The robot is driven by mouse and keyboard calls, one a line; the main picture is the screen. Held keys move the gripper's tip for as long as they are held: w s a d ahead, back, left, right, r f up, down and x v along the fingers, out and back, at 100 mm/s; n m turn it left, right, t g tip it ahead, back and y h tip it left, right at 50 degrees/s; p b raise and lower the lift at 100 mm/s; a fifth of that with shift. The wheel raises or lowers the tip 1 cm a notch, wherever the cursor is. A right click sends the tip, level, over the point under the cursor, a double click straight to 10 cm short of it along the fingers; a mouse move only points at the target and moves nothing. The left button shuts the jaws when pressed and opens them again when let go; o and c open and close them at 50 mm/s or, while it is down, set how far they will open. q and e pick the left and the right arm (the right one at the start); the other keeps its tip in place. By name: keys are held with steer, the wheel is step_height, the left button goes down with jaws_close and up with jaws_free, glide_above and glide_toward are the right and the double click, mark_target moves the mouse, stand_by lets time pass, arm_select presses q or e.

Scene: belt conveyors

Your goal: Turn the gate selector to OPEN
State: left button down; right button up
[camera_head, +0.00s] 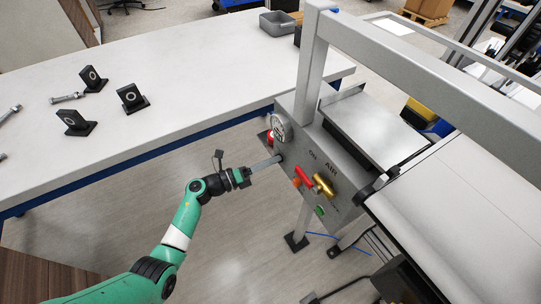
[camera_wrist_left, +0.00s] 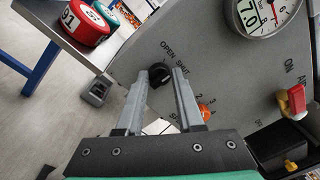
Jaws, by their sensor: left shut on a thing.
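The gate selector is a small black knob (camera_wrist_left: 158,76) on the grey panel, with the words OPEN and SHUT printed above it and to its right in the left wrist view. My left gripper (camera_wrist_left: 161,82) has its two fingers on either side of this knob and is shut on it. The way the knob points cannot be told clearly. In the head view my left gripper (camera_head: 277,159) reaches the panel's left part below the gauge, and its fingers hide the knob. My right gripper is not in view.
The panel (camera_head: 340,204) carries a gauge (camera_head: 281,127), a red lever (camera_head: 304,177) on a brass valve (camera_head: 323,186), an orange knob (camera_wrist_left: 205,111) and a green button (camera_head: 320,211). A white table (camera_head: 190,75) holds several black brackets. A conveyor (camera_head: 470,215) stands right.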

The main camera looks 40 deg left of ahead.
arm_select(q)
steer(key=shift+f+n+p, duration=0.2)
steer(key=shift+n+p, duration=1.35)
steer(key=shift+n, duration=1.95)
steer(key=c, duration=0.6)
jaws_free()
steer(key=shift+o, duration=0.2)
steer(key=shift+r, duration=0.1)
